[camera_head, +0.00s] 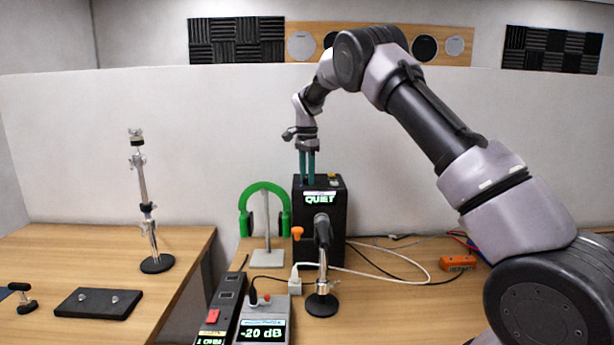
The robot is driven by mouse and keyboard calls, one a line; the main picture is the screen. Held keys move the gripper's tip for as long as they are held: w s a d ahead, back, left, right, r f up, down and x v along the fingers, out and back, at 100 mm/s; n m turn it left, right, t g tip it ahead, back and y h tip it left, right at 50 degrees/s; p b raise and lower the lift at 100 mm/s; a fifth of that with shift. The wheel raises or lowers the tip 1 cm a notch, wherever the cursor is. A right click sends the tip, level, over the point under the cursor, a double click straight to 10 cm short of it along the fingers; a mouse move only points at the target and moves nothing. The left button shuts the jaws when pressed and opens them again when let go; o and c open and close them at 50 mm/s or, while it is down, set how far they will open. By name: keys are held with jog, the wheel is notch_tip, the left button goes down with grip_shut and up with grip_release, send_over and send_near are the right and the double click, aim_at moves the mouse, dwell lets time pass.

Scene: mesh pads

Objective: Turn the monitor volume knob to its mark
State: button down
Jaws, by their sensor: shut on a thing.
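The monitor (337,192) is a black box at the middle of the wooden desk, with a lit label reading "QUIET" near its top front. My gripper (307,180) points straight down from above, its two teal fingers at the left part of the monitor's top. The fingers are close together and shut on what appears to be the volume knob, which they and the monitor's top edge hide. I cannot make out the knob's pointer or its mark. A small yellow piece (332,176) shows on the top, right of the fingers.
A microphone on a stand (322,302) stands in front of the monitor, near an orange knob (297,232). Green headphones (246,216) hang to the left. A grey box reading "-20 dB" (264,318) is in front. Cables and an orange box (457,263) lie right.

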jog(key=m, duration=0.5)
jog(key=shift+m, duration=2.4)
jog(key=c, duration=0.5)
grip_release()
notch_tip(320, 180, up, 11)
